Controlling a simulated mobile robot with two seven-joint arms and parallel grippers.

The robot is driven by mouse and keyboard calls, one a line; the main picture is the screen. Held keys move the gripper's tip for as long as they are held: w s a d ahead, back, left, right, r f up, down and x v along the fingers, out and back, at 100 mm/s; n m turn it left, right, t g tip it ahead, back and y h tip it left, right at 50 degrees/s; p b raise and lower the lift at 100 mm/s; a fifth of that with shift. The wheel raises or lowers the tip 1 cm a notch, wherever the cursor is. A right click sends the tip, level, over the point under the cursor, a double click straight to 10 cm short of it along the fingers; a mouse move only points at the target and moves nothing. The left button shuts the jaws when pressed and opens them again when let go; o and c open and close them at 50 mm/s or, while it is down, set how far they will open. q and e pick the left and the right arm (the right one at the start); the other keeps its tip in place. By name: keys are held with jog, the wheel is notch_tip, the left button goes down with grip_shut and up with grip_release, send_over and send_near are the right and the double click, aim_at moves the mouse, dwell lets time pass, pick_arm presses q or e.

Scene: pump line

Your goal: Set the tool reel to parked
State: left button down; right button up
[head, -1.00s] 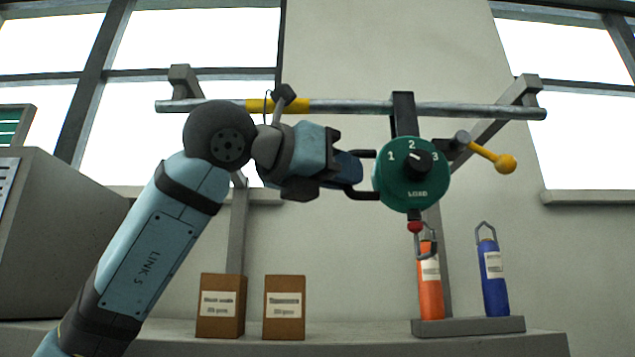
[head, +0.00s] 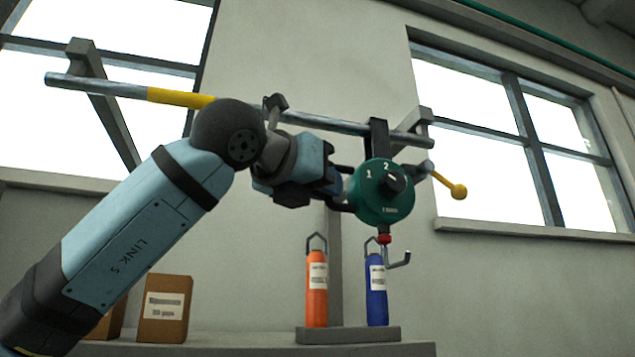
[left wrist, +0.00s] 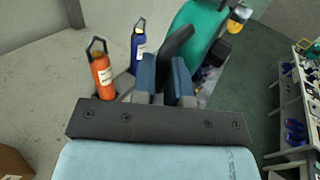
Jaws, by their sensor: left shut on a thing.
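The tool reel (head: 372,208) is a green disc with a dark knob and the numbers 1 and 2 legible. It hangs by a dark bracket (head: 379,135) from a grey rail (head: 335,125), near the rail's right end. A yellow band (head: 180,97) marks the rail's left part. A yellow ball-ended lever (head: 458,191) sticks out at the reel's right. My left gripper (head: 345,188) is at the reel's left side, shut on its dark handle; the handle shows between the fingers in the left wrist view (left wrist: 176,42). The knob's exact setting is unclear.
An orange bottle (head: 317,285) and a blue bottle (head: 376,292) stand in a grey holder (head: 348,335) on the shelf, below the reel. A hook (head: 400,260) hangs under the reel, close to the blue bottle. A brown box (head: 164,308) stands further left.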

pick_arm(q)
jog(key=shift+r, duration=0.1)
jog(key=c, duration=1.3)
grip_release()
jog(key=shift+d, duration=0.1)
jog(key=shift+o, duration=0.7)
jog(key=shift+w+d, duration=0.1)
jog(key=shift+d, duration=0.15)
jog(key=shift+a, duration=0.2)
jog(key=b+v, duration=0.3)
jog(key=v, duration=1)
jog(key=shift+s+a+b, duration=0.25)
jog(key=shift+s+b, duration=0.05)
jog(key=shift+b, duration=0.1)
